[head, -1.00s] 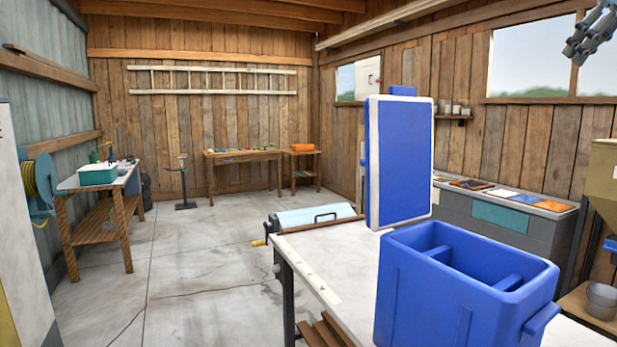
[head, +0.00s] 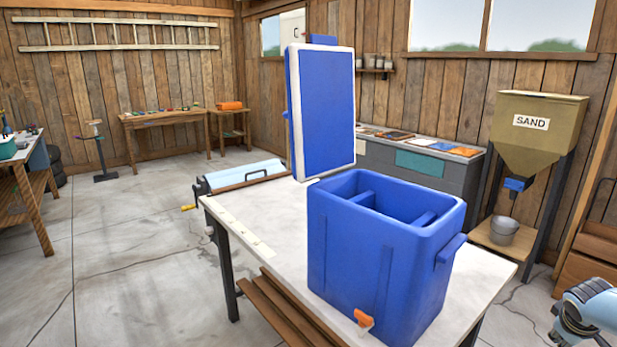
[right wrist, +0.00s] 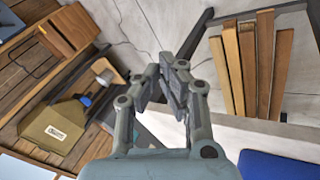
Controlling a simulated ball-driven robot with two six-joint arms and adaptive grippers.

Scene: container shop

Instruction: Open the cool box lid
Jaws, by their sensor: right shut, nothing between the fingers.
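The blue cool box (head: 375,250) stands on the white-topped table. Its lid (head: 322,112), blue with a white rim, stands upright at the box's back left side, so the box is open. Blue dividers show inside. An orange tap (head: 364,318) is low on its front. In the right wrist view my right gripper (right wrist: 168,72) is shut and empty, its fingers together over the floor beside the table. A blue corner (right wrist: 275,165) at the lower right of that view looks like the cool box. In the head view part of my right arm shows at the lower right. My left gripper is out of view.
The table (head: 265,215) has bare top left of the box. Wooden slats (right wrist: 255,65) lie beside the table's edge. A sand hopper (head: 530,140) with a bucket (head: 503,231) below stands at the right. Open floor lies left.

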